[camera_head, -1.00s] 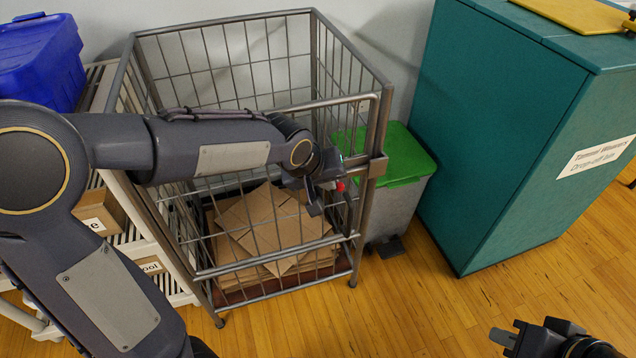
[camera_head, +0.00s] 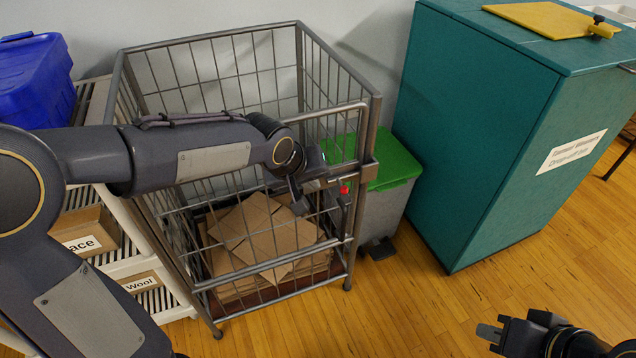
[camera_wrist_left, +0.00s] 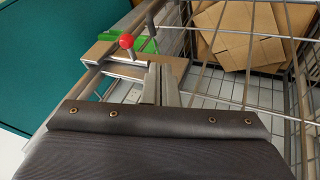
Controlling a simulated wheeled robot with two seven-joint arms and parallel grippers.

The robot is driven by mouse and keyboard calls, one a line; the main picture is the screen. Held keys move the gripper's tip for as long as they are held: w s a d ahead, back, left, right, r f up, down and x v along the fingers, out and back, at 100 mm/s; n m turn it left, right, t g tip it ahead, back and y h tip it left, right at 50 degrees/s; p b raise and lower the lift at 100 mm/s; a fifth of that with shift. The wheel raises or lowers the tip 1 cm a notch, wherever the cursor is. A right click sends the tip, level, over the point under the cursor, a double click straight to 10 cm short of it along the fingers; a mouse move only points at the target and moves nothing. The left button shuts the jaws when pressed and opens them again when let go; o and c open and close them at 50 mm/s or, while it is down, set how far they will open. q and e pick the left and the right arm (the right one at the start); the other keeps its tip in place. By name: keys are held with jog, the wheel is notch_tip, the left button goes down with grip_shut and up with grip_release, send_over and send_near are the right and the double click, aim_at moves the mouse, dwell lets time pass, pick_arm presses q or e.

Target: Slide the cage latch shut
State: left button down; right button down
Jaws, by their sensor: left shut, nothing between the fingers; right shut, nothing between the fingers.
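The wire cage (camera_head: 215,40) stands in the middle, its front gate (camera_head: 250,268) level with the frame. The latch, a small metal bar with a red knob (camera_head: 344,190), sits at the gate's right edge beside the corner post. In the left wrist view the red knob (camera_wrist_left: 127,41) stands up from the metal latch bar (camera_wrist_left: 125,68). My left gripper (camera_head: 301,204) is shut and empty at the gate, left of the knob. In the wrist view its fingertips (camera_wrist_left: 160,70) are beside the knob, with a small gap showing. My right gripper (camera_head: 487,332) is shut and empty, low at right.
Flattened cardboard (camera_head: 262,235) lies inside the cage. A grey bin with a green lid (camera_head: 395,162) stands right behind the cage, then a teal cabinet (camera_head: 480,130). A white shelf with boxes (camera_head: 88,232) and a blue bin (camera_head: 35,78) is at left. The wooden floor in front is clear.

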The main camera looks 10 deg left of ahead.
pick_arm(q)
jog(key=p+v, duration=0.2)
jog(key=v, duration=0.5)
jog(key=shift+r, duration=0.35)
jog(key=shift+s+d, duration=0.1)
jog(key=s+a+f+m+h, duration=0.1)
jog(key=s+a+f, duration=0.15)
jog(key=s, duration=0.85)
jog(key=s+a+f+m, duration=0.1)
jog(key=s+a, duration=0.3)
jog(key=s, duration=0.6)
notch_tip(320, 180, up, 23)
jog(key=p, duration=2.3)
jog(key=shift+s, duration=0.15)
jog(key=shift+a+r, duration=0.1)
jog(key=shift+a, duration=0.05)
